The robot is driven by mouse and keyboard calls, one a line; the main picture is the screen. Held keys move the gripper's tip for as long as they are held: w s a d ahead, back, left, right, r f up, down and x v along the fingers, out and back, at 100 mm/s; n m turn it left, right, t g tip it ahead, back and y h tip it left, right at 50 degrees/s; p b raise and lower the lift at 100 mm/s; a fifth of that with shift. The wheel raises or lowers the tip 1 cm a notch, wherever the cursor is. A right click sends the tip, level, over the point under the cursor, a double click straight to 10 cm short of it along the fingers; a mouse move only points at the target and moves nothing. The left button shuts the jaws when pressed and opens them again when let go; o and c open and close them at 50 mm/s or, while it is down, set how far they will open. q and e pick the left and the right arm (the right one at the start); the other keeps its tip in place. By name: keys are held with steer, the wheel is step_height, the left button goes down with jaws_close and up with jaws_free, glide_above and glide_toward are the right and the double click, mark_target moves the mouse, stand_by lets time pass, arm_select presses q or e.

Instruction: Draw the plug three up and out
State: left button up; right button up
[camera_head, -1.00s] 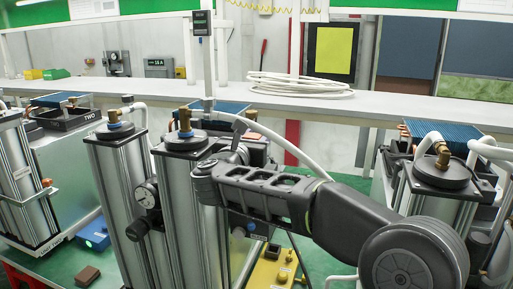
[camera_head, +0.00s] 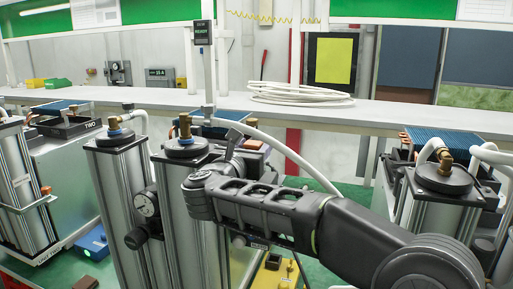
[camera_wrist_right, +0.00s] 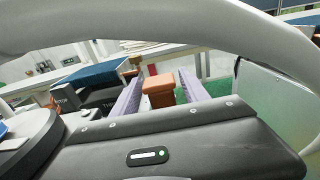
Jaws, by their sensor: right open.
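In the right wrist view an orange-brown block (camera_wrist_right: 158,92), which I take for plug three, stands between the two pale purple fingers of my right gripper (camera_wrist_right: 161,85). The fingers are spread, with visible gaps to the block. In the head view my right arm comes in from the right and ends beside the middle columns. A brown top (camera_head: 252,144) shows behind the wrist, and the fingertips are hidden there. My left gripper is not in view.
Silver columns with brass fittings (camera_head: 184,127) stand left of my right arm; another column (camera_head: 443,179) stands at right. A white hose (camera_head: 285,152) arches over the wrist and crosses close in the wrist view. A coiled hose (camera_head: 300,92) lies on the back bench.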

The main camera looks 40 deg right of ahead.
steer(key=b+v, duration=0.1)
steer(key=v, duration=0.4)
stand_by(0.5)
